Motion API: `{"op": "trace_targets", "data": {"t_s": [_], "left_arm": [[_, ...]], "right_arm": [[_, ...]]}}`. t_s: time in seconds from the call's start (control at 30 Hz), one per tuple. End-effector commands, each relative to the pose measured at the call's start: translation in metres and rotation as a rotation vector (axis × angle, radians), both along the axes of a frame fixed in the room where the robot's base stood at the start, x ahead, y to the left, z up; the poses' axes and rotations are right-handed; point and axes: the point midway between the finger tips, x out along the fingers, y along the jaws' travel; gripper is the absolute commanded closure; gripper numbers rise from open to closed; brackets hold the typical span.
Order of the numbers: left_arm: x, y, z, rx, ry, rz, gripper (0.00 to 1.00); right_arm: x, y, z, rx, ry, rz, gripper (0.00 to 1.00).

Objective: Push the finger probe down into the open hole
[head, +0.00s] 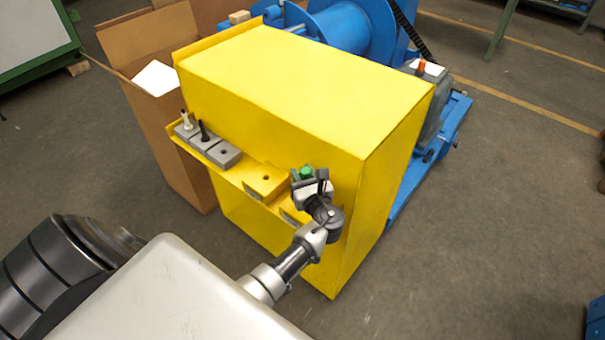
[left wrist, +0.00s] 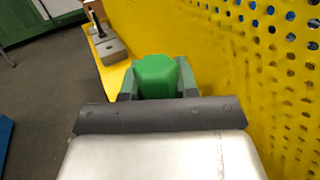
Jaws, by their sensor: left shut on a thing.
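My left gripper (head: 306,176) is shut on a green block-shaped piece (head: 304,172), apparently the head of the finger probe. In the left wrist view the green piece (left wrist: 157,77) sits between the two grey fingers (left wrist: 158,82). Its lower part is hidden, so I cannot tell whether it touches anything below. A yellow block (head: 258,188) with a dark open hole on top stands on the yellow ledge, left of the gripper. A grey block (head: 224,157) with a small dark hole stands further left. My right gripper is not in view.
The yellow cabinet (head: 300,80) rises close behind the gripper; its perforated side (left wrist: 262,60) shows in the wrist view. Grey blocks with a white peg (head: 185,118) and a black peg (head: 203,130) stand at the ledge's left end. A cardboard box (head: 165,130) stands left of the cabinet.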

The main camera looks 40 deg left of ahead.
Motion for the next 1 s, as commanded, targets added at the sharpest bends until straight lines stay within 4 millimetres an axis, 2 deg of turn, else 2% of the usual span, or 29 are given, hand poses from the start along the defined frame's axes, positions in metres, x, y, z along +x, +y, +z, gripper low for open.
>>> {"op": "trace_targets", "data": {"t_s": [1.0], "left_arm": [[0.0002, 0.0000, 0.0006, 0.000, -0.001, 0.000, 0.98]], "right_arm": [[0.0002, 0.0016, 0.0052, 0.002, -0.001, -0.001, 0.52]]}}
